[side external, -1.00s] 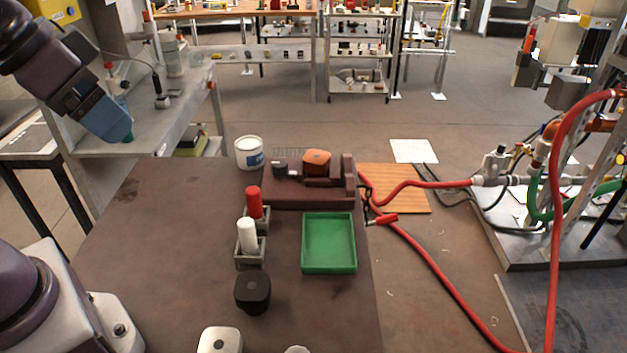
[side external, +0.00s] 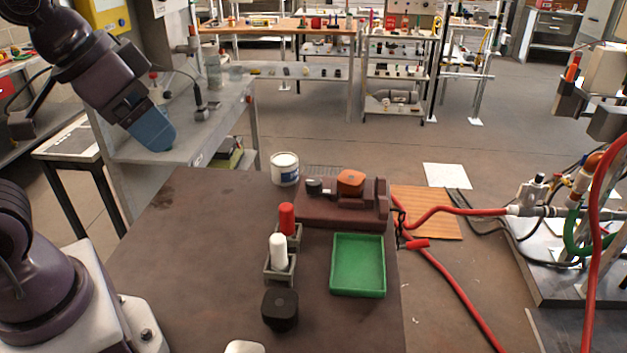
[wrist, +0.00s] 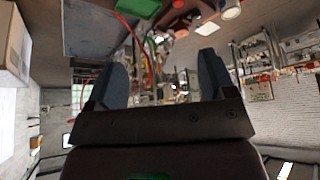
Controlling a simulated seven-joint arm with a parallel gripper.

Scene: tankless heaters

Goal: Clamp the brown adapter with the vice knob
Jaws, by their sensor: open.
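A dark reddish-brown vice (side external: 335,214) sits at the far right of the brown table. An orange-brown block (side external: 351,182), which looks like the adapter, rests at its jaws. I cannot tell how tightly it is held. A small dark round piece (side external: 314,186), possibly the vice knob, is at the vice's left end. My gripper (side external: 160,140) is high to the left, well apart from the vice. In the wrist view, its two blue fingers (wrist: 160,75) are spread with nothing between them.
A green tray (side external: 358,265) lies in front of the vice. A white can (side external: 285,168) stands at its left. Red (side external: 287,218) and white (side external: 278,250) cylinders stand in grey holders, with a black piece (side external: 280,310) nearer. The table's left part is clear. A red hose (side external: 450,287) runs beyond the right edge.

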